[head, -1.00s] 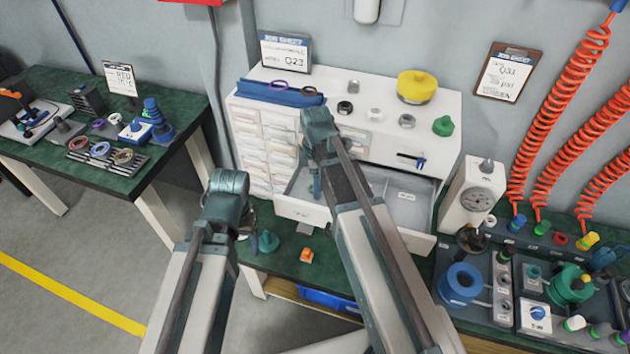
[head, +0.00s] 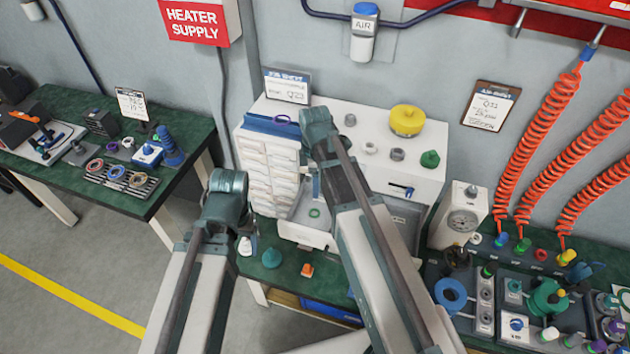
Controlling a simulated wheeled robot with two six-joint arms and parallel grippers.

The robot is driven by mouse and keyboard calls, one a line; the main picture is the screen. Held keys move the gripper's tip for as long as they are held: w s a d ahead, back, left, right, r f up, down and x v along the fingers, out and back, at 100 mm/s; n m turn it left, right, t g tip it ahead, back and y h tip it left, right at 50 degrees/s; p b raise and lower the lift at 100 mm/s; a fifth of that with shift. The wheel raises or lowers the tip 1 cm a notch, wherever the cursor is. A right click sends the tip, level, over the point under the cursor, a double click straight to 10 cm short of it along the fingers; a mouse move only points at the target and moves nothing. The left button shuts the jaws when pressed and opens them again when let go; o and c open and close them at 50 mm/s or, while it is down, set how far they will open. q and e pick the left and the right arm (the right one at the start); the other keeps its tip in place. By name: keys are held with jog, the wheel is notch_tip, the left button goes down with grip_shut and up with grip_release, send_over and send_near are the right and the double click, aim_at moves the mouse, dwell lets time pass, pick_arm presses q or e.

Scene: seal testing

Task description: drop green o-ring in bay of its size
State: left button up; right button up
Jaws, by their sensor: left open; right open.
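The green o-ring (head: 314,212) lies flat on the floor of the open drawer (head: 304,236), in the left bay. My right gripper (head: 315,188) points down over the left bay, just above and behind the ring in the picture. It is open and apart from the ring. My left gripper (head: 243,222) hangs in front of the cabinet's left side, left of the drawer. It is open, and its fingers are mostly hidden by its own wrist.
The white cabinet (head: 440,165) carries a yellow knob (head: 407,120), a green cone (head: 430,159), small rings and a blue rack (head: 268,125) with a purple ring. Test fixtures crowd the right bench.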

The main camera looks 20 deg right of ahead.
jog(key=s+a+m, duration=0.3)
jog(key=s+a, duration=0.1)
jog(key=s, duration=0.1)
jog(key=s+a+m, duration=0.2)
jog(key=s+a, duration=0.1)
jog(key=shift+r+m+h, duration=0.1)
jog(key=shift+m+h, duration=0.2)
jog(key=s+a+m, duration=0.4)
jog(key=s+m, duration=0.2)
jog(key=s, duration=0.1)
jog(key=shift+h, duration=0.3)
jog(key=shift+a, duration=0.1)
notch_tip(320, 180, down, 3)
jog(key=b, duration=0.3)
jog(key=shift+r, duration=0.15)
jog(key=shift+o, duration=0.3)
